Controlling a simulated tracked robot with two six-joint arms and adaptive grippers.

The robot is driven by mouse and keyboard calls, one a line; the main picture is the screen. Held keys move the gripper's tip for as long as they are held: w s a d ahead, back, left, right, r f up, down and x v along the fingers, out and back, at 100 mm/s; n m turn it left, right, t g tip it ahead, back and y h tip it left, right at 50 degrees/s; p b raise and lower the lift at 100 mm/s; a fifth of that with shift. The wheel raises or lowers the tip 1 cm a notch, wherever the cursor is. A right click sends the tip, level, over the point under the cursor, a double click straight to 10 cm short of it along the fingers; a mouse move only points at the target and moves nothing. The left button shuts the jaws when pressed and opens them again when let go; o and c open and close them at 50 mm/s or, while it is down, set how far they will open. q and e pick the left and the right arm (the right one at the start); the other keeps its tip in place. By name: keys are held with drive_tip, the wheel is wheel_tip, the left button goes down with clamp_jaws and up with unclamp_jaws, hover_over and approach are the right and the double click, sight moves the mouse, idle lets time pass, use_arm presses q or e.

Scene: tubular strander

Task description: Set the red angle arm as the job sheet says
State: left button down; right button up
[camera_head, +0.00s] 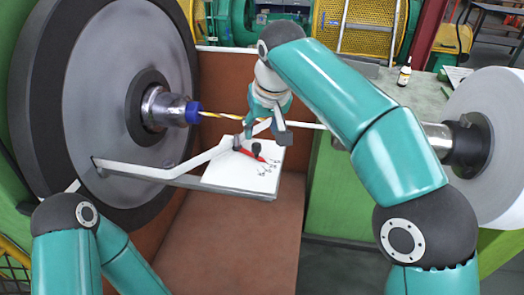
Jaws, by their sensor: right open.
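The red angle arm (246,152) is a small red pointer on a white plate (235,176) in the middle of the view. A black knob (257,149) stands beside it. My right gripper (267,131) is just above the far edge of the plate, pointing down, with its fingers apart and nothing seen between them. It looks close to the red arm and knob; I cannot tell whether it touches them. Small dark marks on the plate are too small to read. My left arm shows at the lower left, but its gripper is out of view.
A grey metal bracket (150,173) carries the plate. A large grey disc (110,70) with a blue-tipped spindle (192,112) stands left. A yellow striped rod (221,115) runs behind my right gripper. A white reel (490,100) and a small bottle (404,76) are at right.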

sight(257, 147)
drive_tip(key=x, duration=1)
drive_tip(key=shift+w+f, duration=0.1)
drive_tip(key=shift+f, duration=0.3)
clamp_jaws()
